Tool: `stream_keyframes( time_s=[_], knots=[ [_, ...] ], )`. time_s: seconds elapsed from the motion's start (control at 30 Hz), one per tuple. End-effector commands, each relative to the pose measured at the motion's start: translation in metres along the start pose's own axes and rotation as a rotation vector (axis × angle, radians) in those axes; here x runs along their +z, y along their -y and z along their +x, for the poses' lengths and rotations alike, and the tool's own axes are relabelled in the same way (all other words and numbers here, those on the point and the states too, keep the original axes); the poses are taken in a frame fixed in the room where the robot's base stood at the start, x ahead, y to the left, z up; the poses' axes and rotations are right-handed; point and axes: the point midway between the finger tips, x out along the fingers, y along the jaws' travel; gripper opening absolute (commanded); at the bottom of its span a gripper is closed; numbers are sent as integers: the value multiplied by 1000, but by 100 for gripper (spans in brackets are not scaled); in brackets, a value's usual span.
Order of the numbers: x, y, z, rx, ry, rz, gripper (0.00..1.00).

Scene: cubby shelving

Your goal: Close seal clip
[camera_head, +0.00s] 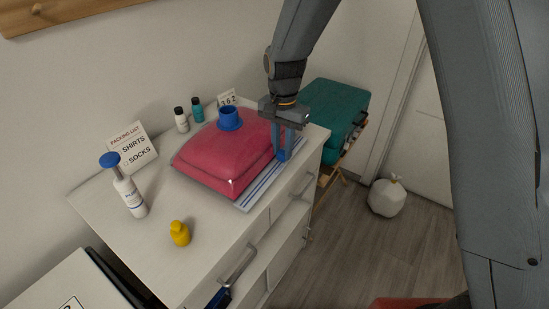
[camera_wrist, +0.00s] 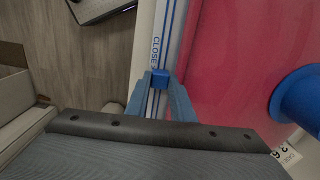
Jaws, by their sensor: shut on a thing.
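A red vacuum-type bag (camera_head: 222,158) lies plump on top of the white dresser, with a round blue valve (camera_head: 230,119) on it. Its white seal strip with blue lines (camera_head: 262,187) runs along the front edge. In the wrist view the strip (camera_wrist: 169,35) carries the word "CLOSE" and a blue seal clip (camera_wrist: 160,79) sits across it. My gripper (camera_head: 283,156) points down at the strip's right end. Its blue fingers are shut on the clip, one on each side. In the head view the fingers hide the clip.
On the dresser (camera_head: 95,203) stand a pump bottle (camera_head: 130,192), a yellow duck-like figure (camera_head: 180,233), two small bottles and a packing-list card (camera_head: 133,146). A teal suitcase (camera_head: 335,107) is beyond my gripper. A white sack (camera_head: 387,197) sits on the floor.

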Motion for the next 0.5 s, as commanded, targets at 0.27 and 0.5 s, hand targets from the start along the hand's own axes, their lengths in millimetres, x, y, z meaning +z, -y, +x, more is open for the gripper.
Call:
stream_keyframes(
  time_s=[0.27, 0.5],
  knots=[
    [-70, 1, 1, -4, -3, 4, 0],
    [-102, 1, 0, -3, -2, 2, 0]
  ],
)
